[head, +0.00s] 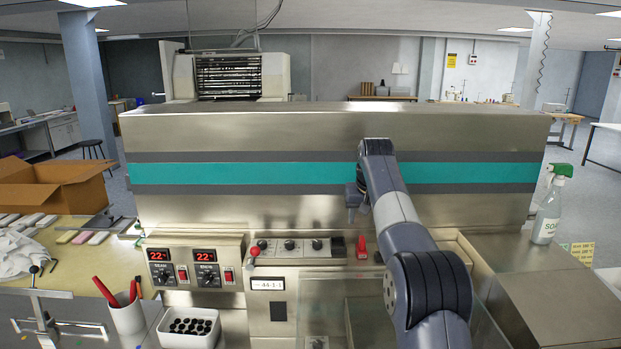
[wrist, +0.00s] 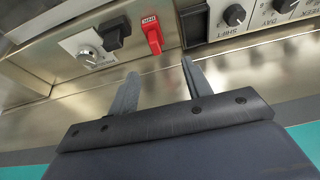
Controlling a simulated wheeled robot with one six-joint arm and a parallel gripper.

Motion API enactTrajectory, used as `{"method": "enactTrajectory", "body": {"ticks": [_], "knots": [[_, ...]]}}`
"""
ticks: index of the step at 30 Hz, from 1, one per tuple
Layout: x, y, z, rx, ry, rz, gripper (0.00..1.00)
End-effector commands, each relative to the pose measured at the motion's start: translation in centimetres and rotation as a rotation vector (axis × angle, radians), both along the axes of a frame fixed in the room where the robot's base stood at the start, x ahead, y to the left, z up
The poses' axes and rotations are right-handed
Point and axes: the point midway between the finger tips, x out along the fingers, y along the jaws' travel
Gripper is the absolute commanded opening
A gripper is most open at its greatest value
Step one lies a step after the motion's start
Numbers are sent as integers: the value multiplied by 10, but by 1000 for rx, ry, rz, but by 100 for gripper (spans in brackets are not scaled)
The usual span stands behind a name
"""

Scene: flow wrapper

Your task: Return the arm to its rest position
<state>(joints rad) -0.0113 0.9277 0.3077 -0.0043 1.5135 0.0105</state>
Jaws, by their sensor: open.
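My arm (head: 398,218) reaches forward from the lower right of the head view, over the front of the flow wrapper. My gripper (head: 353,205) hangs in front of the machine's steel and teal face, partly hidden by the arm. In the wrist view my gripper (wrist: 158,75) has its two fingers spread, with nothing between them. Beyond the fingertips is a red switch (wrist: 152,36), which also shows in the head view (head: 361,246). I cannot tell the exact gap between fingertips and panel.
The control panel carries knobs (head: 289,245), a red-ball lever (head: 254,252) and two heater displays (head: 205,255). A pen cup (head: 128,318) and a white bin (head: 188,342) stand at front left. A spray bottle (head: 547,222) stands at right. A cardboard box (head: 60,195) is at left.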

Motion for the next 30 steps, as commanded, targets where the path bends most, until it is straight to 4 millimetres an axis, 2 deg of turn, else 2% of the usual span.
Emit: {"method": "enactTrajectory", "body": {"ticks": [15, 30], "knots": [[32, -7, -91, 0, 4, 0, 47], [31, -6, -83, 0, -1, 0, 47]]}}
